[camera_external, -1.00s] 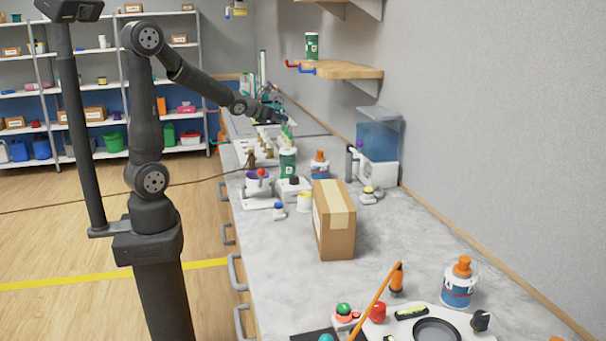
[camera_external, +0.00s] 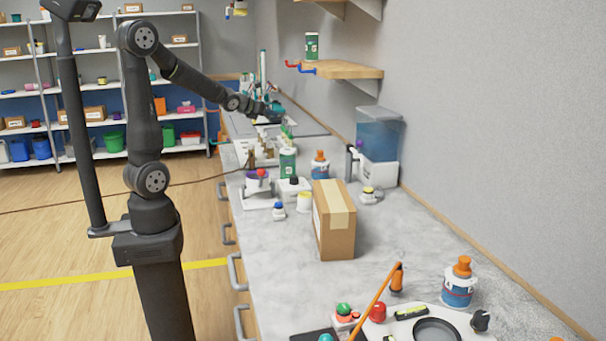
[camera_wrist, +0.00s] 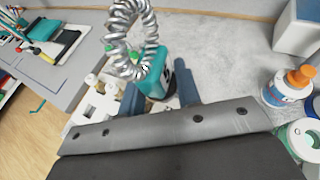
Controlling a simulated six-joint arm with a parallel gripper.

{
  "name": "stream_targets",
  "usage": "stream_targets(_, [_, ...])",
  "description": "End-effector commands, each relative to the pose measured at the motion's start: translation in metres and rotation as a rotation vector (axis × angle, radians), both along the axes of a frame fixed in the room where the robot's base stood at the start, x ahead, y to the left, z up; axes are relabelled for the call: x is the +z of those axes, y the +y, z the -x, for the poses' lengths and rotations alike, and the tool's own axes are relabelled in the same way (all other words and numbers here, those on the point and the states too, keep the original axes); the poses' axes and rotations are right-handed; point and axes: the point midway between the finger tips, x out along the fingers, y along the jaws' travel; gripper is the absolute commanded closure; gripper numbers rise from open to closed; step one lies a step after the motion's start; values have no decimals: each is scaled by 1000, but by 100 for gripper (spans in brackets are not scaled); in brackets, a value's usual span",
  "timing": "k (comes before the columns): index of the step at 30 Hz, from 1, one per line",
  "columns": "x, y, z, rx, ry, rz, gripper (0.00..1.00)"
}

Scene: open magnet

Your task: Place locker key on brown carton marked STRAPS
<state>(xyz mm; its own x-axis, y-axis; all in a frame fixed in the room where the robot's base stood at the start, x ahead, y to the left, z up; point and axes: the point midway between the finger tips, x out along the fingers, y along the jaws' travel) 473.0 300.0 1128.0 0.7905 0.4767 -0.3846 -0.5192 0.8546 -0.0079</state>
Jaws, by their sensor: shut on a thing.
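A silver coiled loop (camera_wrist: 130,40), which looks like the locker key's spiral band, stands up at my fingertips in the wrist view. In the external view my gripper (camera_external: 274,114) is above the far part of the bench, and the key is too small to tell there. A brown carton (camera_external: 337,228) with a pale tape strip stands upright on the bench, nearer the camera than my gripper. Its marking is not legible, and it is out of the wrist view.
A blue water tank (camera_external: 378,137) is by the wall. Bare bench top (camera_external: 283,250) surrounds the carton's near side.

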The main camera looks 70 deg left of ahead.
Motion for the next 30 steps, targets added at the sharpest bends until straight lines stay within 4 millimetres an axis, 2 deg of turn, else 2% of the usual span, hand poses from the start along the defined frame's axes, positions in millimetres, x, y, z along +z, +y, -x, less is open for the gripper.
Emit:
stream_targets(5, [3,-42,-26,-95,0,1,91])
stream_targets(8, [5,-75,-42,-163,-1,3,91])
stream_targets(16, [13,-188,-81,-391,-1,5,91])
stream_targets(23, [19,-289,-93,-580,2,7,91])
stream_targets(30, [26,-394,-86,-774,4,5,91])
